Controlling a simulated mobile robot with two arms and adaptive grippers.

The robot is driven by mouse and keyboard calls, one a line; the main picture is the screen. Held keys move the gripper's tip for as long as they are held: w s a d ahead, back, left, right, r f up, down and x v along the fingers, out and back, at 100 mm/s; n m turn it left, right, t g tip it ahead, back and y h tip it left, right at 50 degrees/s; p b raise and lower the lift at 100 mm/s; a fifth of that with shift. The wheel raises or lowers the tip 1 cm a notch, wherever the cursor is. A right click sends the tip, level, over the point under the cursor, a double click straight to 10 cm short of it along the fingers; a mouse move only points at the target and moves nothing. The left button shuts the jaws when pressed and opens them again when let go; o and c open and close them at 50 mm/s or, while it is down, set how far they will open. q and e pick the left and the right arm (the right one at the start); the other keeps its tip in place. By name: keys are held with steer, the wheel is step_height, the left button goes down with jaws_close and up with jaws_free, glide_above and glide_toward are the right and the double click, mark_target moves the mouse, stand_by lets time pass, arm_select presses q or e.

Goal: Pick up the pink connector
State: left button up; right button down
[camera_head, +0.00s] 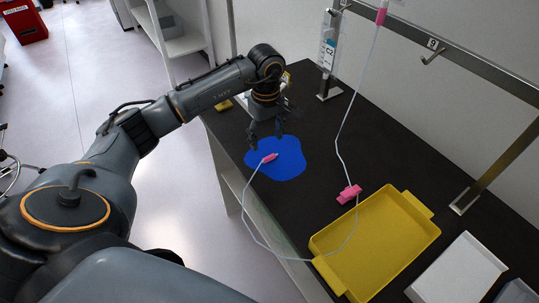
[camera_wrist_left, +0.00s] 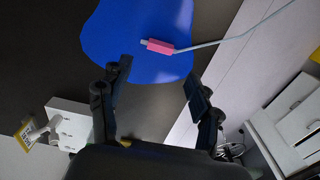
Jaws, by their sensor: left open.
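The pink connector (camera_head: 270,157) lies on a blue mat (camera_head: 289,168) near the left end of the dark table, with a thin pale tube running from it. In the left wrist view the pink connector (camera_wrist_left: 158,46) lies on the blue mat (camera_wrist_left: 110,35), beyond the fingertips and between their lines. My left gripper (camera_head: 266,143) is open and empty, above the table at the mat's far left edge, apart from the connector. Its two spread fingers also show in the left wrist view (camera_wrist_left: 160,73). My right gripper is not in view.
A pink clamp (camera_head: 348,194) on the tube lies beside a yellow tray (camera_head: 425,235). White containers (camera_head: 458,270) stand at the right. A metal rack (camera_head: 440,50) rises behind, with the tube hanging from above. The tube loops over the table's front edge (camera_head: 240,170).

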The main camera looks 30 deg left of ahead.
mark_target(268, 156)
arm_select(q)
steer(key=shift+f, duration=0.35)
steer(key=f+p, duration=0.1)
steer(key=f, duration=0.2)
steer(key=f+p, duration=0.1)
steer(key=shift+d+f+p, duration=0.3)
steer(key=shift+f+p, duration=0.05)
steer(key=shift+f, duration=0.4)
steer(key=c, duration=0.6)
